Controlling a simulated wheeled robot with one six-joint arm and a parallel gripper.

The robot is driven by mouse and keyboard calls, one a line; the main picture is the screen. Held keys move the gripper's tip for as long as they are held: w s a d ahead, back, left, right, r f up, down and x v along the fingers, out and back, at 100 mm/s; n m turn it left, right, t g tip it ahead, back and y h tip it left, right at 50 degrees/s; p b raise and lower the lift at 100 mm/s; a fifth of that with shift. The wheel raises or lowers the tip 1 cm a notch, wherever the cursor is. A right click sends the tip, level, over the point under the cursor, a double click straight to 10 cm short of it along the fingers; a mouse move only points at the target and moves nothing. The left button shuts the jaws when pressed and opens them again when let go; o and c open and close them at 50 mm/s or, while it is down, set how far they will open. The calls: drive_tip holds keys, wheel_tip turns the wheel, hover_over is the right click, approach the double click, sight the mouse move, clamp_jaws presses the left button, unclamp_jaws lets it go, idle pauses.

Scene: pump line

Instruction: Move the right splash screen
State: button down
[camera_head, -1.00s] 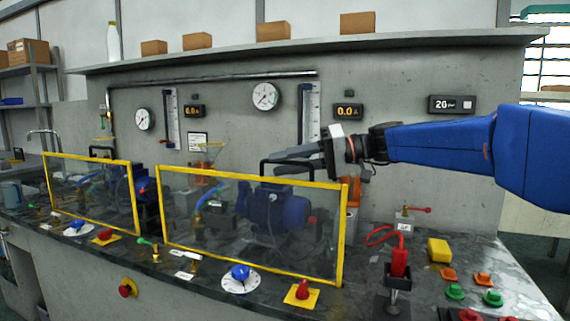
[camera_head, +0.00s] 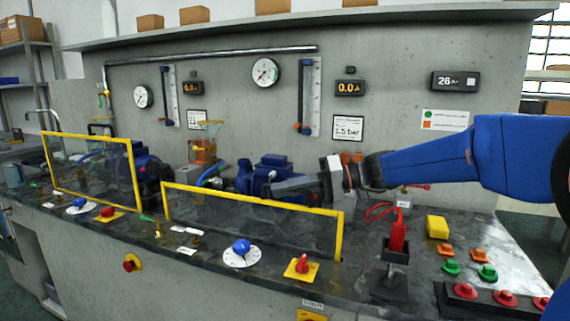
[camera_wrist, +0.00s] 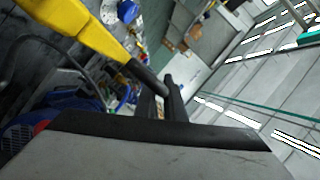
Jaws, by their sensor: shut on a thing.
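The right splash screen (camera_head: 253,200) is a clear panel in a yellow frame on the front of the bench. Its top rail stands low over the bench, and its bottom rail does not show. My gripper (camera_head: 268,188) is just behind the top rail, shut on the screen's black handle. In the wrist view the dark handle (camera_wrist: 148,78) runs to the fingers (camera_wrist: 163,100), with the yellow frame (camera_wrist: 75,25) at upper left. The handle is mostly hidden in the head view.
The left splash screen (camera_head: 133,175) stands higher to the left. Blue pumps (camera_head: 265,172) sit behind the screens. A blue knob (camera_head: 241,247) and a red knob (camera_head: 302,265) lie in front. A red plug (camera_head: 397,238) and a yellow block (camera_head: 437,227) are at right.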

sight(291, 204)
drive_tip(key=shift+f, duration=2.4)
drive_tip(key=c, duration=1.8)
unclamp_jaws()
drive_tip(key=shift+c, duration=0.2)
drive_tip(key=shift+d+r, duration=0.1)
drive_tip(key=v, duration=1.7)
drive_tip(key=shift+d, duration=0.15)
